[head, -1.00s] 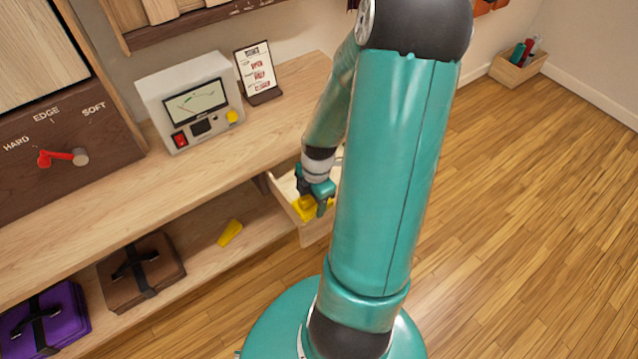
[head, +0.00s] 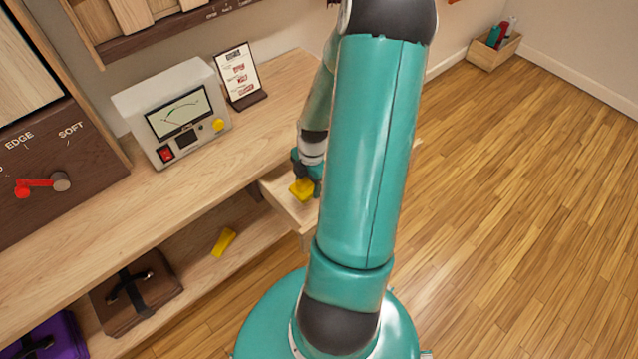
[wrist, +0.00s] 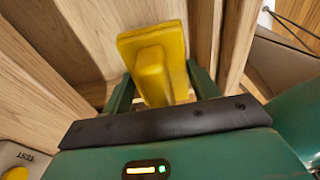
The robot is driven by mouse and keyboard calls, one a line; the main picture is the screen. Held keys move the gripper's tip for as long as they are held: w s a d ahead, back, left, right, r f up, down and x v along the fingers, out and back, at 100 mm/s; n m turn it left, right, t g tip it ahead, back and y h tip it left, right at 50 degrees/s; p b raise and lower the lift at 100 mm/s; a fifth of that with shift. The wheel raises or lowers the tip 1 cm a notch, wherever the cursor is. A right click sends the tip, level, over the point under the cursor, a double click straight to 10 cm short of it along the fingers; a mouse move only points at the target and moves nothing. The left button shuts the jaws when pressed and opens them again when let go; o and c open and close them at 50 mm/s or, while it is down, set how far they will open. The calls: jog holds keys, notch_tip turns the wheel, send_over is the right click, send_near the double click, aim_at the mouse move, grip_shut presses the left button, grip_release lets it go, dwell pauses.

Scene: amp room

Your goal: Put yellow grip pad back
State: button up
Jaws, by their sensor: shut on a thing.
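The yellow grip pad (head: 301,189) is a flat plate with a raised block on it. My gripper (head: 308,177) is shut on the raised block, and the pad hangs at or just above the open wooden drawer (head: 272,193) under the counter. In the wrist view the pad (wrist: 151,50) sits between the two green fingers of my gripper (wrist: 160,88), with the drawer's wooden walls around it. My upper arm hides the right part of the drawer in the head view. I cannot tell how far the pad is above the drawer floor.
A second yellow piece (head: 223,242) lies on the lower shelf, near a brown case (head: 136,291) and a purple case (head: 45,340). A meter box (head: 172,112) and a sign (head: 241,76) stand on the counter (head: 130,200). The floor at right is clear up to a wooden box (head: 494,50).

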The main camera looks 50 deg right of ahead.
jog(key=d+f, duration=0.4)
jog(key=w+d+f, duration=0.1)
jog(key=d+f, duration=0.2)
jog(key=shift+f, duration=1.5)
jog(key=shift+f, duration=0.15)
jog(key=o, duration=1)
